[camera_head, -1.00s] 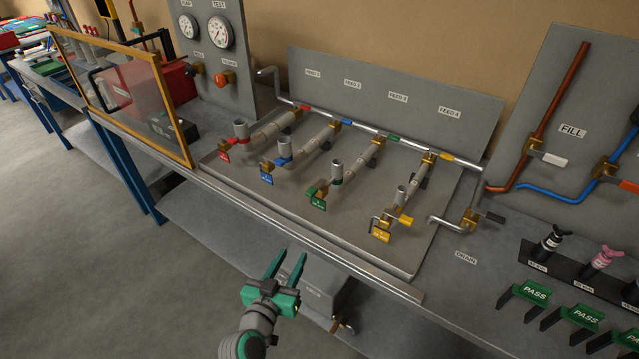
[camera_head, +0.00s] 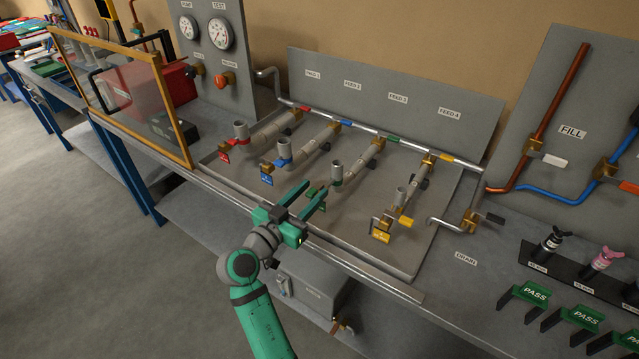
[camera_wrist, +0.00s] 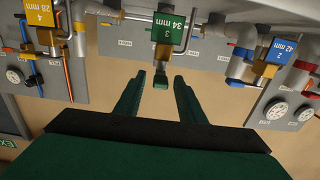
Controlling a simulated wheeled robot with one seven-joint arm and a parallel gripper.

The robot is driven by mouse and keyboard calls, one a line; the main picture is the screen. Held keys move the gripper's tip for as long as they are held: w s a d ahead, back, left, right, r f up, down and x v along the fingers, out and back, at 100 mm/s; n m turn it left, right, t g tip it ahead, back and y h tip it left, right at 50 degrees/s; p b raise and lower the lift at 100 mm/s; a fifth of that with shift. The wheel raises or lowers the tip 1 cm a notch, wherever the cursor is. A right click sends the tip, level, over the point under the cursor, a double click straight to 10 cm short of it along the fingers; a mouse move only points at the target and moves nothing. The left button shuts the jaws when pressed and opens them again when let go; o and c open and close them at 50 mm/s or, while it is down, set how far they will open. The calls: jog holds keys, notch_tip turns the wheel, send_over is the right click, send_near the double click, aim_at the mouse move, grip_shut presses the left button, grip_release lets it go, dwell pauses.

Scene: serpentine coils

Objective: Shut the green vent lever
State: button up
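The green vent valve, third from the left on the bench plate, has a green tag (camera_head: 318,203) partly hidden behind my gripper in the head view. In the wrist view, which is upside down, the tag (camera_wrist: 172,28) reads 3, 34 mm, with a bent metal rod beside it. A small green piece (camera_wrist: 160,80), apparently the lever's grip, appears between my fingertips. My gripper (camera_head: 317,187) is open at the front of this valve; its fingers also show apart in the wrist view (camera_wrist: 158,79). I cannot tell whether they touch anything.
A blue-tagged valve (camera_head: 267,178) and a red-tagged valve (camera_head: 224,157) stand to the left. A yellow-tagged valve (camera_head: 381,237) stands to the right. A metal rail (camera_head: 358,272) runs along the bench front. A framed clear panel (camera_head: 150,100) stands at the left.

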aim_at(315, 188)
jog(key=shift+x, duration=2.2)
grip_shut()
